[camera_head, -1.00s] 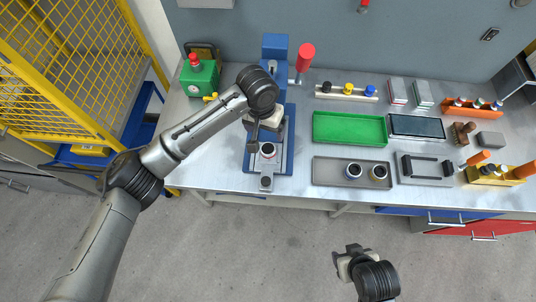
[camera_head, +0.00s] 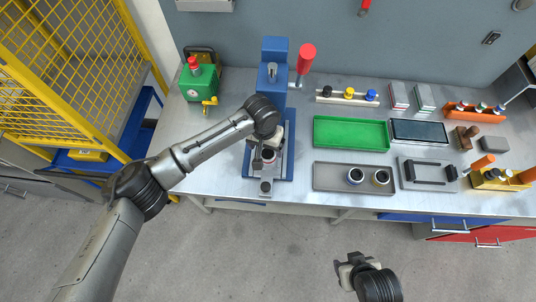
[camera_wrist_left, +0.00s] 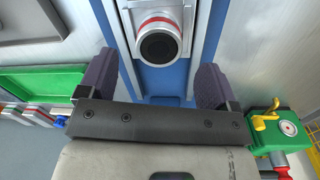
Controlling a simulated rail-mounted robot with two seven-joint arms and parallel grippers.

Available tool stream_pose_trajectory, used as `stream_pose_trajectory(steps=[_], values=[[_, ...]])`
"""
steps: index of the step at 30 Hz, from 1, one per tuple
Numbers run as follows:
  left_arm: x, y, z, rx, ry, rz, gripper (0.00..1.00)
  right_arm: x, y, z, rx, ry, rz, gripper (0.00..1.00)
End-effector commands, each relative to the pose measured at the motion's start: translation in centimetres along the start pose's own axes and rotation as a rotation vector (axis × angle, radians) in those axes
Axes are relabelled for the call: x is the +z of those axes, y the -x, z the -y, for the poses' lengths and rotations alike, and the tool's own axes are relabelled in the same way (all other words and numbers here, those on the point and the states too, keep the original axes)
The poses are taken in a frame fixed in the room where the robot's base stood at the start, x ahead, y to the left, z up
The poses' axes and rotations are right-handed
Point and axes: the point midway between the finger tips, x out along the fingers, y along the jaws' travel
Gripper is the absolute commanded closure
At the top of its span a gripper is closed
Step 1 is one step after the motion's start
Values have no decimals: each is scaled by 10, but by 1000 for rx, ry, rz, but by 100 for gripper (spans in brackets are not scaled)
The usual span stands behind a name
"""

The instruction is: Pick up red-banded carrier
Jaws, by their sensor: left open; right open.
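The red-banded carrier (camera_wrist_left: 158,36), a short pale cylinder with a dark round top and a red band, stands on the blue press fixture (camera_wrist_left: 206,60). It also shows in the head view (camera_head: 268,155), partly covered by my left gripper. My left gripper (camera_head: 262,158) is open and close above the fixture. In the left wrist view its two dark fingers (camera_wrist_left: 155,80) stand apart, with the carrier in line with the gap; I cannot tell how far it lies between them. My right gripper (camera_head: 350,264) is open and empty, in front of the bench.
The press column (camera_head: 273,62) with its red-handled lever (camera_head: 306,58) rises behind the fixture. A green box with a red button (camera_head: 200,84) stands to the left. A grey tray (camera_head: 332,178) with two other carriers and a green tray (camera_head: 350,133) lie to the right.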

Motion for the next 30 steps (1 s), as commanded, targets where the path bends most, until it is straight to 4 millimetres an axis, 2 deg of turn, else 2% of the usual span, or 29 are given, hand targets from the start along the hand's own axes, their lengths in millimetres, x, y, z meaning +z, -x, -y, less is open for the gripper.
stream_pose_trajectory(steps=[3, 9, 19, 30], values=[[0, -19, -1, -1, 0, 2, 16, 1, -4, 1, -3, -3, -1, 44], [0, -38, -1, 0, 0, 1, 16, 2, -6, 2, -5, -6, -1, 44], [0, -42, -1, 0, 0, 0, 16, 2, -6, 2, -5, -5, 0, 44], [0, -41, -1, 0, 0, 0, 51, 2, -6, -1, 3, 4, 1, 44]])
